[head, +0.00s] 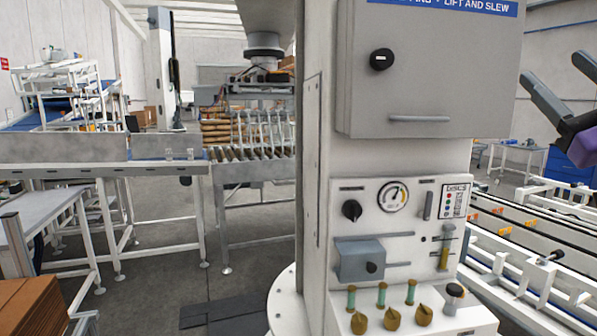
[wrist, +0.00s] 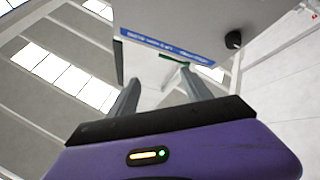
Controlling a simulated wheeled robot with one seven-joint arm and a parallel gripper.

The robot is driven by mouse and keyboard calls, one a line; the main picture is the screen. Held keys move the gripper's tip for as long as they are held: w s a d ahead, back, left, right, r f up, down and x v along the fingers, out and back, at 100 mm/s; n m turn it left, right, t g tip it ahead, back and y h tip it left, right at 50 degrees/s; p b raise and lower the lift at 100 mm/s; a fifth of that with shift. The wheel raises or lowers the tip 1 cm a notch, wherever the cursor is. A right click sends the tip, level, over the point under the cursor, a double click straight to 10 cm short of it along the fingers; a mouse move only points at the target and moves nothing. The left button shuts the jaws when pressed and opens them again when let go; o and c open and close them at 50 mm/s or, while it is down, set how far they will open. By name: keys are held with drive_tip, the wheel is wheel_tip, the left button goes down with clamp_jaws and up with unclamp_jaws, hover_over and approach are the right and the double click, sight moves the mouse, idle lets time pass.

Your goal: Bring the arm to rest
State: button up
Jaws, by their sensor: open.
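My gripper (head: 562,92) shows at the upper right edge of the head view, with its two grey fingers apart and nothing between them. Part of its purple body shows at the picture's edge. In the wrist view my gripper (wrist: 158,88) points up toward the grey cabinet (wrist: 165,55) with a blue label strip, and its fingers are spread and empty. The rest of the arm is out of view.
The white palletizer column (head: 318,150) carries the grey cabinet (head: 425,70) and a control panel (head: 400,240) with knobs and a gauge. Conveyor rails (head: 530,250) run at the right. A roller conveyor (head: 250,155) and brown cartons (head: 35,300) stand at the left.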

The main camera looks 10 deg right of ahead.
wheel_tip(320, 180, down, 18)
drive_tip(key=a+m+g+h, duration=0.2)
drive_tip(key=m+h, duration=0.4)
drive_tip(key=m, duration=0.2)
drive_tip(key=s+a+f+m+g, duration=0.1)
drive_tip(key=s+a+f, duration=0.25)
drive_tip(key=f, duration=0.45)
drive_tip(key=s+a+f+m+g, duration=0.1)
drive_tip(key=s+a+f+m, duration=0.2)
drive_tip(key=f, duration=0.5)
drive_tip(key=s+a+f+n+g+y, duration=0.3)
drive_tip(key=s+a+f+y, duration=0.1)
drive_tip(key=s+a+f, duration=0.4)
drive_tip(key=s+a+f+n+g+y, duration=0.3)
drive_tip(key=s+a+f, duration=0.6)
drive_tip(key=s+f, duration=0.4)
drive_tip(key=s+y, duration=0.1)
drive_tip(key=s, duration=0.3)
drive_tip(key=shift+a+f+n+g+y, duration=0.2)
drive_tip(key=shift+n+g+y, duration=0.1)
drive_tip(key=shift+n, duration=0.1)
